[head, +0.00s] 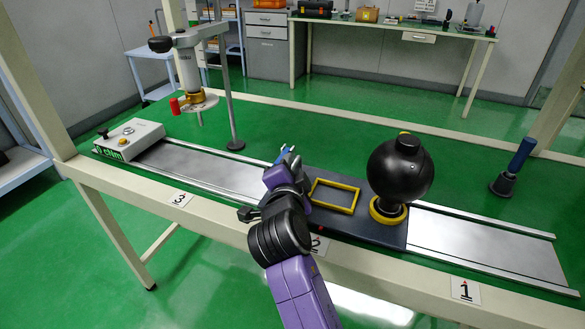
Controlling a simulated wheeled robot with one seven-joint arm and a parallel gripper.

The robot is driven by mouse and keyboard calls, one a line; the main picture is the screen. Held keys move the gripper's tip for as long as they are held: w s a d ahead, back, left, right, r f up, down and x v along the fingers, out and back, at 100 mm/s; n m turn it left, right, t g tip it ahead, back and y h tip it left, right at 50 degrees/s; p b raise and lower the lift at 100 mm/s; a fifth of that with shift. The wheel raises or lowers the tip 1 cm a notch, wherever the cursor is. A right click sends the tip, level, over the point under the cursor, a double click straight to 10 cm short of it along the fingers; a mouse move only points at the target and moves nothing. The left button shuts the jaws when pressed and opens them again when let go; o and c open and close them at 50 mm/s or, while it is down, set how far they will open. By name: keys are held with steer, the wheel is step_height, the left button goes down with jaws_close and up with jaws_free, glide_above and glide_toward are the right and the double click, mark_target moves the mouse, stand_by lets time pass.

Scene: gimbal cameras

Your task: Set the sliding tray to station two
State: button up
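The sliding tray (350,228) is a dark plate on the metal rail, with a yellow rectangular frame (334,196) and a black ball on a yellow ring (399,172) on top. Its front edge lies behind the station two label (320,245), which my arm partly covers. Station one's label (465,291) is at the right and station three's (180,198) at the left. My gripper (283,160) is at the tray's left end, beside the yellow frame. A blue piece shows at its tip. My wrist hides the tray's left front part, and I cannot tell whether the fingers touch it.
The rail (210,172) is bare left and right of the tray. A stand with a red-knobbed fixture (190,85) rises behind. A blue-handled tool (513,165) stands at the back right.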

stand_by(0.3)
steer(key=v, duration=0.7)
steer(key=shift+s+r+p, duration=0.1)
steer(key=shift+s+p, duration=0.25)
steer(key=shift+s, duration=0.05)
